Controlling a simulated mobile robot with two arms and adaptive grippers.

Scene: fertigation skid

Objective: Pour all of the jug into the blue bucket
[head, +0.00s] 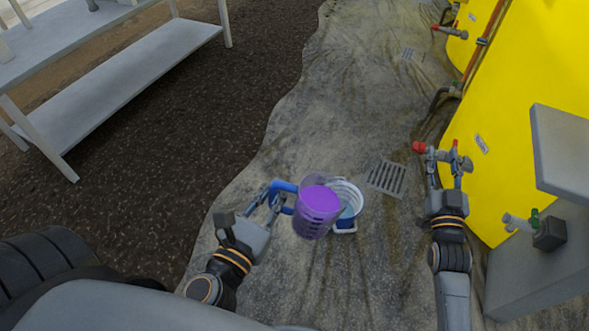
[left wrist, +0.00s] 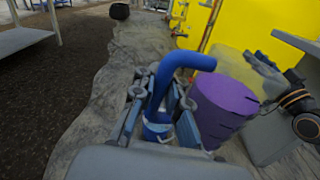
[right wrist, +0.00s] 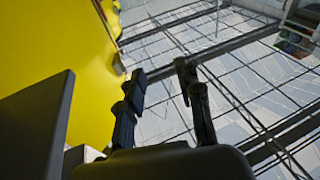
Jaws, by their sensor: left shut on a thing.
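The jug (head: 313,222) is clear with a blue handle and holds purple liquid. My left gripper (head: 277,196) is shut on the blue handle and holds the jug up, roughly upright. The jug also shows in the left wrist view (left wrist: 222,108), with its handle between the fingers. The bucket (head: 352,190), pale inside with some blue, is behind and below the jug in the head view. The jug covers its left part, so its contents are unclear. My right gripper (head: 450,167) is open and empty, over the ground beside the yellow tank; its fingers stand apart in the right wrist view (right wrist: 160,80).
A floor drain grate (head: 387,179) lies right of the bucket. The yellow tank (head: 520,110) with red-handled valves and a grey block (head: 545,265) stand on the right. A grey shelf table (head: 120,80) is at the upper left.

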